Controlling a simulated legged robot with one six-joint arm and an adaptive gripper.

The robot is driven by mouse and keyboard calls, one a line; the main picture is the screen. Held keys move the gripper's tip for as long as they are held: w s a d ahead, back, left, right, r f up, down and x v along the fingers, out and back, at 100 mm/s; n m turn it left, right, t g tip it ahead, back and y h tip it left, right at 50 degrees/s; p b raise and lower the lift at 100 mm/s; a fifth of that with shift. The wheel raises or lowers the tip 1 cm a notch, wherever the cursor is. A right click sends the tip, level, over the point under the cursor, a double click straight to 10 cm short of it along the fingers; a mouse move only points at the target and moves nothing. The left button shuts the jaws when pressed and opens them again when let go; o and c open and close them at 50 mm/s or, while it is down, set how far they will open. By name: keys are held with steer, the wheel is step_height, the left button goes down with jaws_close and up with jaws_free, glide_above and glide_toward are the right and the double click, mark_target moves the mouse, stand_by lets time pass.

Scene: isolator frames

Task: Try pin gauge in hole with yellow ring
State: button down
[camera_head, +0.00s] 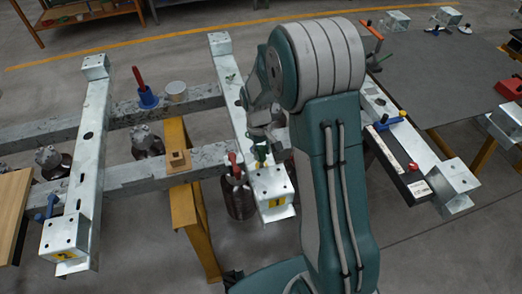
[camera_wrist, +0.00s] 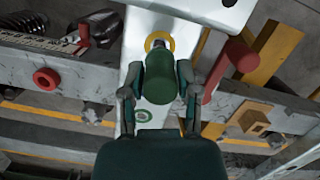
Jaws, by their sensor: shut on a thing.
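The pin gauge (camera_wrist: 160,82) has a thick green handle, and my gripper (camera_wrist: 160,88) is shut on it, one finger on each side. A short grey part of the pin shows beyond the handle, at the hole with the yellow ring (camera_wrist: 167,36). I cannot tell whether its tip is inside the hole or just over it. The hole is in a bright metal beam (camera_wrist: 135,60). In the head view the green handle (camera_head: 261,153) shows below my wrist, above the beam's near end; the yellow ring is hidden there.
A red-handled tool (camera_wrist: 228,68) stands close right of the gauge in the wrist view. A green ring (camera_wrist: 143,115) marks another spot on the beam.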

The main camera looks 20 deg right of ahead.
mark_target(262, 159)
steer(key=shift+f, duration=2.1)
stand_by(1.2)
stand_by(0.5)
steer(key=shift+r, duration=3.8)
